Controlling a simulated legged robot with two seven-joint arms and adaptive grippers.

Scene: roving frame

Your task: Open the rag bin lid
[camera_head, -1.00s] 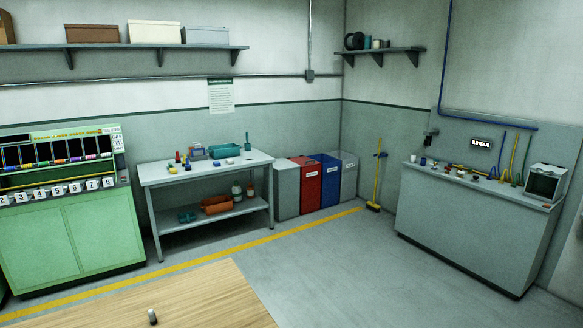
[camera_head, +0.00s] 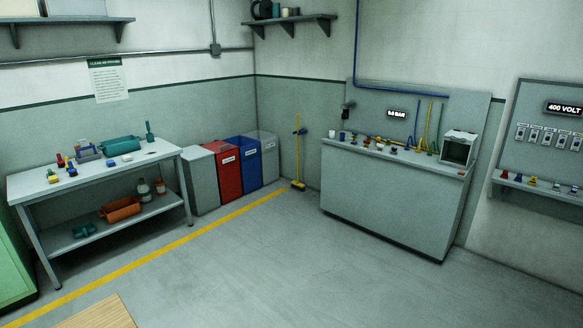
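A row of bins stands against the back wall near the corner. From left to right there is a light grey bin (camera_head: 203,180), a red bin (camera_head: 226,174), a blue bin (camera_head: 246,166) and a grey bin (camera_head: 267,159). The red and blue bins carry small white labels on their upper fronts, too small to read, so I cannot tell which bin is for rags. All the tops look closed. Neither of my grippers is in view.
A workbench (camera_head: 165,153) with small items stands left of the bins. A yellow broom (camera_head: 298,160) leans right of them. A grey cabinet (camera_head: 385,200) stands at right. The floor (camera_head: 240,255) before the bins is clear, crossed by a yellow line. A wooden tabletop (camera_head: 100,314) shows at bottom left.

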